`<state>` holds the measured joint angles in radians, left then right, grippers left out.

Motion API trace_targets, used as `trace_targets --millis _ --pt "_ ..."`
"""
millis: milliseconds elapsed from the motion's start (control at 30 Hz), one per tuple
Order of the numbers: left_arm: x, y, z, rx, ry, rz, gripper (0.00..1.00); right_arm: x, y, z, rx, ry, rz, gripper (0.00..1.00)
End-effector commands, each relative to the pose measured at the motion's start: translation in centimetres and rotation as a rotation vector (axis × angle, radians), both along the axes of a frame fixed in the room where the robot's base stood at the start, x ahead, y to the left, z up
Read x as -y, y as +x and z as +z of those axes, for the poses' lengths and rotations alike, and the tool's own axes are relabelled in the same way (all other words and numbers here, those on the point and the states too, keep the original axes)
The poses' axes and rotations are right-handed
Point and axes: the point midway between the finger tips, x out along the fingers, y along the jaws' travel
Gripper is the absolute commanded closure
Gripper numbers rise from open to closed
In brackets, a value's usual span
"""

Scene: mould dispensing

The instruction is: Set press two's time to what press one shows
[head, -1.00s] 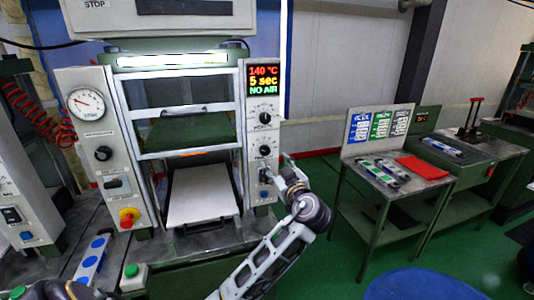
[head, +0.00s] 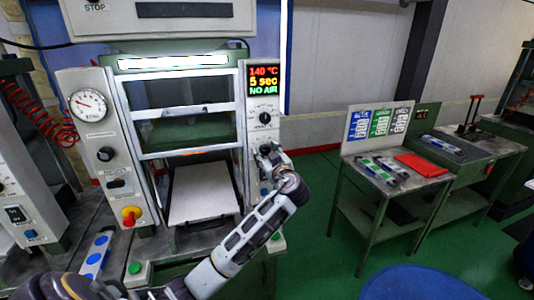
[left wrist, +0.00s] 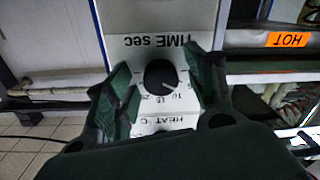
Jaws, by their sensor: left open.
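A press stands in front of me, and its display (head: 264,80) reads 140 °C, 5 sec, NO AIR. I cannot tell its number. An upper knob (head: 265,118) is below the display. My left gripper (head: 266,153) is at the panel just below that knob, covering the lower knob in the head view. In the left wrist view the black time knob (left wrist: 160,77) sits beside the upside-down label "TIME sec" (left wrist: 160,41). My left gripper (left wrist: 165,92) is open, with its green-padded fingers on either side of that knob; contact is unclear. My right gripper is not in view.
A second machine (head: 25,190) is partly seen at the left edge. The press has a pressure gauge (head: 88,104) and a red-yellow stop button (head: 130,215). A side table (head: 390,185) stands right with strips and a red cloth (head: 421,165).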

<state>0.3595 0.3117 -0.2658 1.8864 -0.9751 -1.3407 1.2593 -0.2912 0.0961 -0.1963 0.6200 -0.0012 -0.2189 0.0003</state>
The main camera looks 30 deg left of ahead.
Motion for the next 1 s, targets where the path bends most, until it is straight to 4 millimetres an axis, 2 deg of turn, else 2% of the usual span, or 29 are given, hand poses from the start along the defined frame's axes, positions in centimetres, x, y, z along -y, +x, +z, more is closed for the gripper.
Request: trace_targets --millis 167,533,1000 --pt "0.01 0.0 -0.02 0.0 0.0 0.0 0.45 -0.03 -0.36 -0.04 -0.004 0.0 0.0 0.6" --pt "0.02 -0.02 -0.03 -0.001 -0.001 0.001 0.91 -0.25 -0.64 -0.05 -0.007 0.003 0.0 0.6" --pt "0.02 -0.04 -0.1 -0.048 0.038 0.001 0.91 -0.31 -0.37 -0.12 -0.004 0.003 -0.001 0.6"
